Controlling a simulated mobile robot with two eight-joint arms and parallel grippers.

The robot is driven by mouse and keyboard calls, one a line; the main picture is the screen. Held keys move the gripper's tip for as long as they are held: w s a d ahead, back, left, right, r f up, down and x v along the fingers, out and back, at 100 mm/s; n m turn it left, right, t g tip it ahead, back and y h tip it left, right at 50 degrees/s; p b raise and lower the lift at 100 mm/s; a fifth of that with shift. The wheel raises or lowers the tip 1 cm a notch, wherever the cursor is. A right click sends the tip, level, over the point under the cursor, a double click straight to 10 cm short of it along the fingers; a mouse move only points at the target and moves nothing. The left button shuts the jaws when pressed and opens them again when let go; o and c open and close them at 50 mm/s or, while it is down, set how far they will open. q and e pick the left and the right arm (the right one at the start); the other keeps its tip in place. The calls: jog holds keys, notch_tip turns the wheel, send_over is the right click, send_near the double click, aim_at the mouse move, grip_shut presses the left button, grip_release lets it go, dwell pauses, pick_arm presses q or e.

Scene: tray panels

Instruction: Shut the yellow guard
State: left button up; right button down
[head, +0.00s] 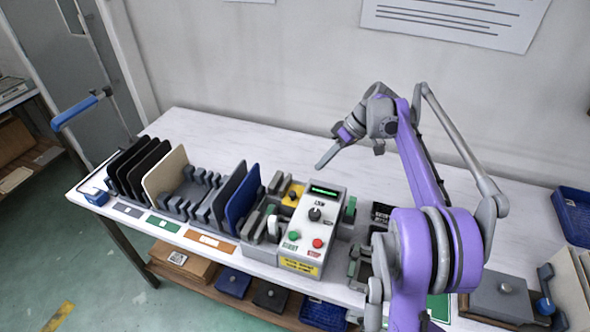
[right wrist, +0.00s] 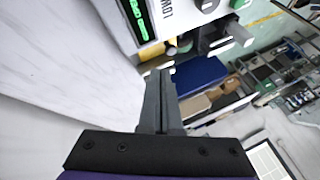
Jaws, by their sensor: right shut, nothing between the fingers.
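A small yellow part (head: 292,194) with a dark knob, which may be the yellow guard, sits just left of the grey control box (head: 317,215). The box partly hides it, and I cannot tell how far open it stands. In the right wrist view a yellow patch (right wrist: 152,51) shows beside the box's edge. My right gripper (head: 326,160) is shut and empty, above the table behind the box and apart from it. In the right wrist view its fingers (right wrist: 158,75) are together and point toward the box and the yellow patch. My left gripper is not in view.
Black, cream and blue panels (head: 242,195) stand in a slotted rack left of the box. A blue basket (head: 574,212) is at the right. The white table (head: 225,137) behind the rack is clear.

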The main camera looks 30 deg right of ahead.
send_over(295, 203)
jog(key=w+d, duration=0.1)
jog(key=d, duration=0.3)
jog(key=f, duration=0.8)
jog(key=shift+w+a, duration=0.15)
jog(key=shift+a, duration=0.05)
jog(key=s+a, duration=0.2)
jog(key=a, duration=0.1)
jog(key=s+a+b, duration=0.1)
jog(key=s+a, duration=0.1)
jog(key=s, duration=0.1)
jog(key=shift+a, duration=0.4)
